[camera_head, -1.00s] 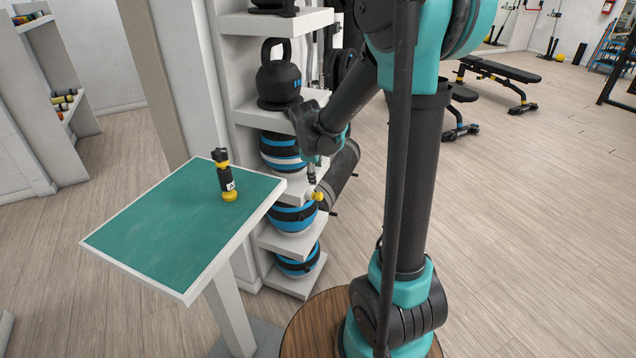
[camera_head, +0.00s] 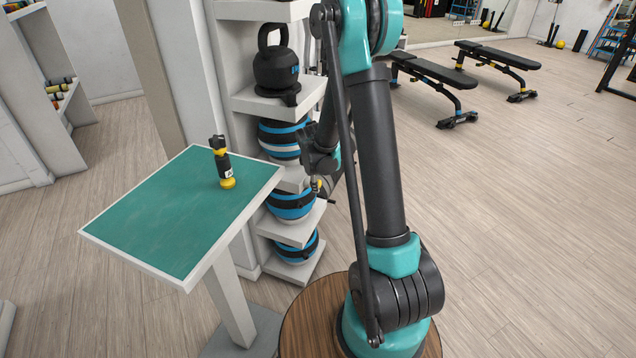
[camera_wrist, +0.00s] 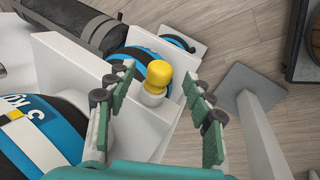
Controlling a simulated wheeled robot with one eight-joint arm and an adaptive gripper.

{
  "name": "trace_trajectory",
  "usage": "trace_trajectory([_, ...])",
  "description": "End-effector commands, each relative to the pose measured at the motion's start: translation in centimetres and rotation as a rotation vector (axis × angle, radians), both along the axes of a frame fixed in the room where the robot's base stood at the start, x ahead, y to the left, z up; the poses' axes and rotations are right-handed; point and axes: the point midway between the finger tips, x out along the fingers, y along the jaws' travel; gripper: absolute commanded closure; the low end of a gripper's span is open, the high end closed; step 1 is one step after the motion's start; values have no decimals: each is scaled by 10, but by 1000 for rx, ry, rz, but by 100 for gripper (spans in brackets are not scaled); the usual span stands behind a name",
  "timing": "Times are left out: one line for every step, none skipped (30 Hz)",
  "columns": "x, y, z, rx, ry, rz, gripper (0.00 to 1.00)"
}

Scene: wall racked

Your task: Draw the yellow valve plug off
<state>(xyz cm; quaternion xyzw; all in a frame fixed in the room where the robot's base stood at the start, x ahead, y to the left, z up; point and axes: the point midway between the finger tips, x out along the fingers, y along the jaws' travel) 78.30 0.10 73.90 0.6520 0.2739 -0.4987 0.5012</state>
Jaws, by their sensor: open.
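The yellow valve plug (camera_wrist: 158,74) shows in the wrist view as a rounded yellow knob on a pale, whitish fitting (camera_wrist: 151,95). My gripper (camera_wrist: 157,84) is open, with one green-padded finger on each side of the plug and visible gaps to both. From this angle I cannot tell how far the fingertips are above or below the plug. In the head view my gripper is small and partly hidden beside the rack, behind my arm. I cannot make out the plug clearly there.
A white rack holds a black kettlebell (camera_head: 276,62) and several blue-black balls (camera_head: 292,205) close to my gripper. A green-topped table (camera_head: 165,228) stands left, with a black and yellow cylinder (camera_head: 221,162) upright on it. Open floor lies right, before the benches (camera_head: 436,84).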

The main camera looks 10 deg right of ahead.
Motion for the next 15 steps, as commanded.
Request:
trace_trajectory([2, -1, -5, 0, 0, -1, 48])
trace_trajectory([3, -1, -7, 0, 0, -1, 48])
trace_trajectory([4, -2, -10, 0, 0, 0, 48])
trace_trajectory([5, -2, -12, 0, 0, 0, 48])
trace_trajectory([5, -2, -14, 0, 0, 0, 48])
trace_trajectory([6, -2, -15, 0, 0, 0, 48])
trace_trajectory([6, -2, -16, 0, 0, 0, 48])
trace_trajectory([6, -3, -17, 0, 0, 0, 48])
trace_trajectory([6, -3, -18, 0, 0, 0, 48])
trace_trajectory([7, -3, -18, 0, 0, 0, 48])
trace_trajectory([7, -3, -18, 0, 0, 0, 48])
trace_trajectory([7, -3, -18, 0, 0, 0, 48])
trace_trajectory([7, -3, -18, 0, 0, 0, 48])
trace_trajectory([7, -3, -18, 0, 0, 0, 48])
trace_trajectory([7, -3, -18, 0, 0, 1, 48])
